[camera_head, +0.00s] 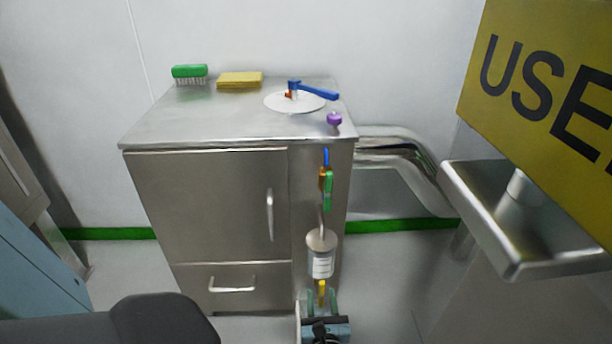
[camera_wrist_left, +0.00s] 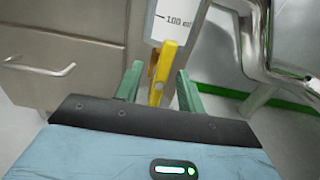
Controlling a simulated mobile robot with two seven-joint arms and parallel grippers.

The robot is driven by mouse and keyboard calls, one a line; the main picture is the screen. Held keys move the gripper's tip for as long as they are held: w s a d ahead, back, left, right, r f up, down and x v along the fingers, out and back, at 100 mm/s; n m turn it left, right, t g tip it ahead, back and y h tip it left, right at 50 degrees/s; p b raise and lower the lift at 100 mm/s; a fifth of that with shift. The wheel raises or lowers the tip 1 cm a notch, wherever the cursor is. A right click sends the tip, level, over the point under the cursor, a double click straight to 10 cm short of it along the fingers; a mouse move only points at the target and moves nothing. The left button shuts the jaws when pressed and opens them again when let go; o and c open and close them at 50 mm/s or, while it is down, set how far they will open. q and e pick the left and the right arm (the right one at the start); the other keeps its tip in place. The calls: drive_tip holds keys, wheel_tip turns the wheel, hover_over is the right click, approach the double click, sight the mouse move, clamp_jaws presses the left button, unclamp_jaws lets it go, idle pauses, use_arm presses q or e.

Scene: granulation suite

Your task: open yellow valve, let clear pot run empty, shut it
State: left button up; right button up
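The yellow valve (camera_head: 322,291) sits just below the clear pot (camera_head: 321,258) on the right front of the steel cabinet. In the left wrist view, its yellow handle (camera_wrist_left: 163,72) points roughly down, in line with the pot (camera_wrist_left: 178,22), whose white label shows volume marks. My left gripper (camera_head: 322,301) is at the valve, with its green fingers apart, one on each side of the handle. In the left wrist view, gaps show between the handle and both fingers (camera_wrist_left: 158,88). The liquid level in the pot is unclear. My right gripper is out of view.
Above the pot are a blue-and-green valve fitting (camera_head: 327,187) and a thin pipe. The cabinet top (camera_head: 190,125) holds a green brush (camera_head: 190,72), yellow sponge (camera_head: 240,80), blue lever (camera_head: 318,91) and purple knob (camera_head: 334,118). Steel pipes (camera_head: 405,160) run right of the cabinet.

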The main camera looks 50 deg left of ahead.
use_arm(q)
drive_tip(key=shift+x, duration=1.15)
drive_tip(key=shift+f, duration=0.1)
clamp_jaws()
